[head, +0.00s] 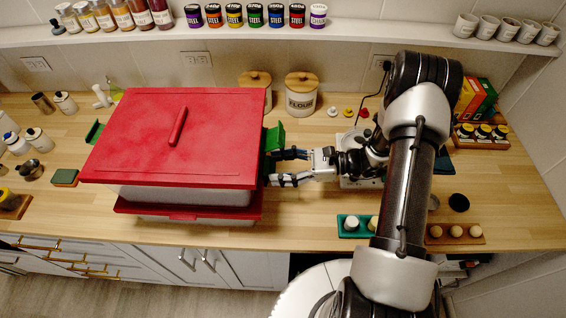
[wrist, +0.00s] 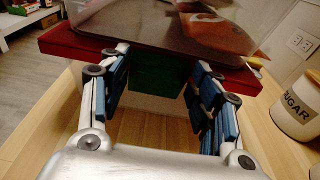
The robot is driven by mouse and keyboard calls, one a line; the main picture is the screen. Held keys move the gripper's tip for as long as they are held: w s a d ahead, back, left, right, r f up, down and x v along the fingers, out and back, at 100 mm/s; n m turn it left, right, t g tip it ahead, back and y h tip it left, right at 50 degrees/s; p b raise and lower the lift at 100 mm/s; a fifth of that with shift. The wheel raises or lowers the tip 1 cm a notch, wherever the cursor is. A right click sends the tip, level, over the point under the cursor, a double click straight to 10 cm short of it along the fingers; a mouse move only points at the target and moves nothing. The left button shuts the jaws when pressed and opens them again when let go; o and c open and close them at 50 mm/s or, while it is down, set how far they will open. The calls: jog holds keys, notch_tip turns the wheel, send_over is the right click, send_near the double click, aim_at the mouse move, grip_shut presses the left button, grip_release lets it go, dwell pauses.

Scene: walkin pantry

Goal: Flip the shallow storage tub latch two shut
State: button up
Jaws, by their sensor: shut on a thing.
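Two pale, see-through tubs with red lids stand stacked on the wooden counter. The lower, shallow tub (head: 190,219) shows mostly as a red lid rim (head: 185,211) under the larger upper tub. My gripper (head: 270,168) reaches in from the right, level with the stack's right side. In the wrist view, a green latch (wrist: 158,82) hangs below the red lid (wrist: 75,42) of the lower tub, between the blue-padded fingers of my gripper (wrist: 157,88). The fingers are shut on it. The head view hides this latch; I cannot read its number.
The upper tub's big red lid (head: 170,120) overhangs the stack. Green latches stick out at its right (head: 275,137) and left (head: 94,132). A green tray (head: 348,229) lies in front of my arm.

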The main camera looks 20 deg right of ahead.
jog(key=shift+w+a+r+g+h+p, duration=0.15)
jog(key=shift+a+r+h+p, duration=0.15)
jog(key=shift+h+p, duration=0.2)
jog(key=shift+s+a+r+g+h+p, duration=0.15)
jog(key=shift+r+h+p, duration=0.15)
jog(key=shift+h+p, duration=0.2)
jog(key=shift+w+a+f+h+p, duration=0.15)
jog(key=shift+w+h+p, duration=0.05)
jog(key=shift+h+p, duration=0.2)
jog(key=o, duration=0.7)
jog(key=v, duration=1.2)
